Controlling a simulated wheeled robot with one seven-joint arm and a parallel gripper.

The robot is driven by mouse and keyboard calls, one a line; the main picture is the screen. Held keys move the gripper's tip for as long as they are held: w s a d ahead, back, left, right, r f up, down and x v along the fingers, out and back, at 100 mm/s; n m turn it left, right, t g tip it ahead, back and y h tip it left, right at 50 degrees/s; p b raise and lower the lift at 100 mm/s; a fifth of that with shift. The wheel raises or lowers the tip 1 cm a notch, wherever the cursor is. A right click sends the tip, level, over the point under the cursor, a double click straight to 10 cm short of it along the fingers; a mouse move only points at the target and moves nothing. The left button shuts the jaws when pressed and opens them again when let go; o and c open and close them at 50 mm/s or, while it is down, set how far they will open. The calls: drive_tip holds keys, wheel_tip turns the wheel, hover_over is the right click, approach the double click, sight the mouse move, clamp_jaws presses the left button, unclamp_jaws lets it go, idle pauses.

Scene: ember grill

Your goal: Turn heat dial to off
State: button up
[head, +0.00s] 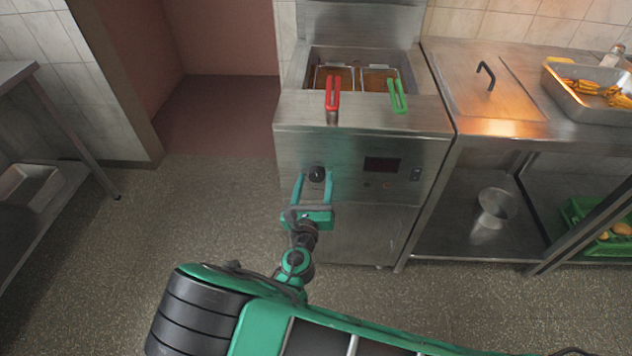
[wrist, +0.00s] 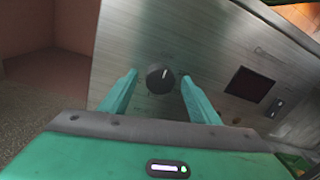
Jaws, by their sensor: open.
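The heat dial (head: 317,173) is a round black knob on the fryer's steel front panel, left of a dark display (head: 382,164). In the wrist view the dial (wrist: 159,78) shows a white pointer mark near its top, tilted slightly right. My green gripper (head: 314,184) is open in front of the panel, one finger on each side of the dial. In the wrist view its fingertips (wrist: 158,76) stand apart from the dial with a gap on both sides. I cannot tell how deep the fingers reach.
The fryer (head: 355,140) holds two baskets with a red handle (head: 332,96) and a green handle (head: 397,97) sticking out over the front. A steel counter (head: 500,120) adjoins on the right. The floor (head: 200,220) to the left is clear.

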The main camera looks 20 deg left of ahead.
drive_tip(key=s+d, duration=0.1)
drive_tip(key=s, duration=0.9)
drive_tip(key=shift+s+d, duration=0.2)
drive_tip(key=shift+d, duration=0.2)
drive_tip(key=shift+w, duration=0.1)
